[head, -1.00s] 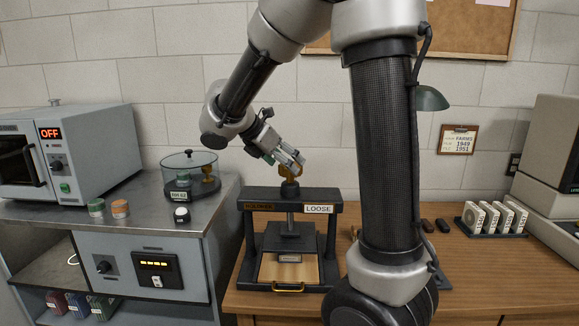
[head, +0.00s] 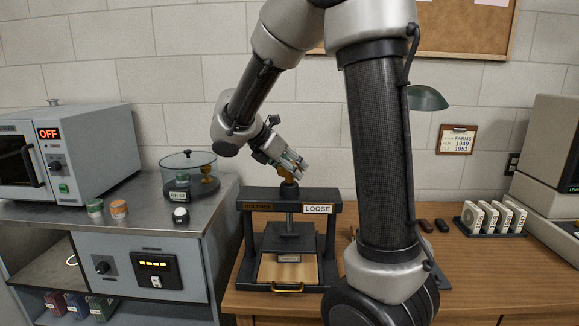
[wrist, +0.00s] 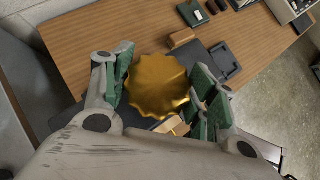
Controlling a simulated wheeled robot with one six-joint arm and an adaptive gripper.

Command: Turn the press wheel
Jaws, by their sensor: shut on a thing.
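The press (head: 247,240) stands on the wooden bench, a dark frame with a label reading LOOSE (head: 318,209) on its crossbar. Its brass press wheel (wrist: 158,85) has a scalloped rim and fills the middle of the wrist view. In the head view the wheel is mostly hidden by my gripper (head: 289,168), which is above the press and tilted down. My gripper (wrist: 160,92) is shut on the wheel, with green-padded fingers at its left and right. Under the crossbar, the dark platen (head: 289,236) hangs above a wooden board with a small labelled item (head: 289,258) on it.
A glass-covered jar (head: 190,172) and small tins stand on the metal counter at left, beside an oven showing OFF (head: 48,133). A rack of white pieces (head: 493,218) and a grey machine (head: 550,150) stand at right. The bench between press and rack is partly hidden by my arm.

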